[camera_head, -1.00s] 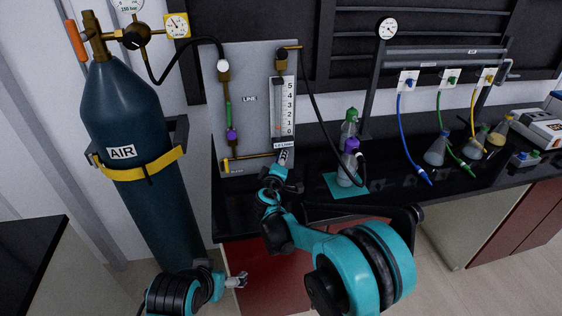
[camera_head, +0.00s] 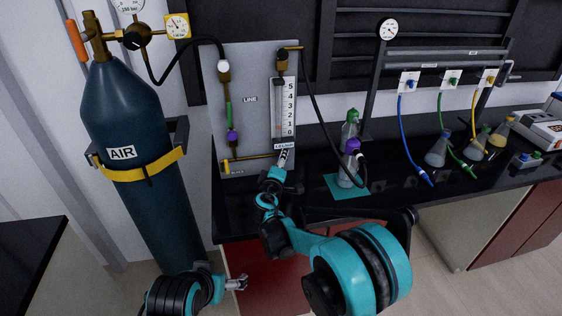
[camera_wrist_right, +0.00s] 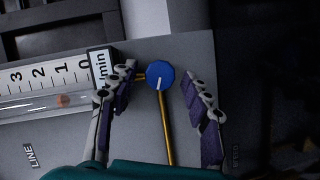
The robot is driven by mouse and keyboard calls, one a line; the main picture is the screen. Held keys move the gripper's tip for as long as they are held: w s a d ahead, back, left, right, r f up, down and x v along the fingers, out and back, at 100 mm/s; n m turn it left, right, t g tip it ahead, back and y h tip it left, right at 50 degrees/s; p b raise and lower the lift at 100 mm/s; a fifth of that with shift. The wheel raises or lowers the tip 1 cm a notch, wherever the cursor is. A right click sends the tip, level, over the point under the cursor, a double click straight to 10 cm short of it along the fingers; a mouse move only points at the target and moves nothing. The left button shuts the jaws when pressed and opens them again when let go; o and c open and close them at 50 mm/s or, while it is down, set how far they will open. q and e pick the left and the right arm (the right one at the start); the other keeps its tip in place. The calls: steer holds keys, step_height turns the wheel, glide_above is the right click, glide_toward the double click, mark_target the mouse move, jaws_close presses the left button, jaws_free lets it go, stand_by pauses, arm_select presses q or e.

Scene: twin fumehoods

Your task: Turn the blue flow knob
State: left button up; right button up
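The blue flow knob (camera_wrist_right: 159,75) is a round blue disc with a white pointer mark, seen in the right wrist view at the end of a brass tube. My right gripper (camera_wrist_right: 157,79) is open, with one finger on each side of the knob and a visible gap to each. In the head view my right gripper (camera_head: 285,156) is at the foot of the flow meter (camera_head: 283,108) and hides the knob there. My left gripper (camera_head: 237,284) is low at the front, apart from the panel, with its small fingers apart and empty.
A blue AIR cylinder (camera_head: 122,110) is strapped at left. To the right are a flask with a purple cap (camera_head: 350,160) on a teal mat (camera_head: 340,190), hoses and several flasks.

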steer(key=shift+r, duration=0.1)
stand_by(0.3)
steer(key=shift+d+r+m+g+y+p, duration=0.15)
steer(key=shift+m+g+p, duration=0.15)
steer(key=shift+m, duration=0.3)
steer(key=shift+a+r+m+g+y+p, duration=0.1)
steer(key=shift+m+g+y+p, duration=0.1)
steer(key=shift+m+p, duration=0.3)
steer(key=m, duration=0.1)
steer(key=m+y, duration=0.1)
steer(key=shift+d+r+m+g+p, duration=0.1)
steer(key=shift+d+m+g+p, duration=0.1)
steer(key=shift+m+g+p, duration=0.15)
steer(key=shift+w+d+m+g+y, duration=0.1)
steer(key=shift+m+g+y, duration=0.45)
steer(key=shift+m+y, duration=0.45)
steer(key=m+y, duration=0.1)
steer(key=m, duration=0.2)
steer(key=shift+d, duration=0.15)
steer(key=s+d+r+m+g+h+p, duration=0.1)
steer(key=s+d+r, duration=0.3)
steer(key=s+d, duration=0.5)
steer(key=s+d+r+m+g+h+p, duration=0.1)
steer(key=s+d+r+g+p, duration=0.2)
steer(key=s+d, duration=0.6)
steer(key=shift+s+r+p, duration=0.5)
steer(key=shift+s+p, duration=0.05)
steer(key=shift+s, duration=3.5)
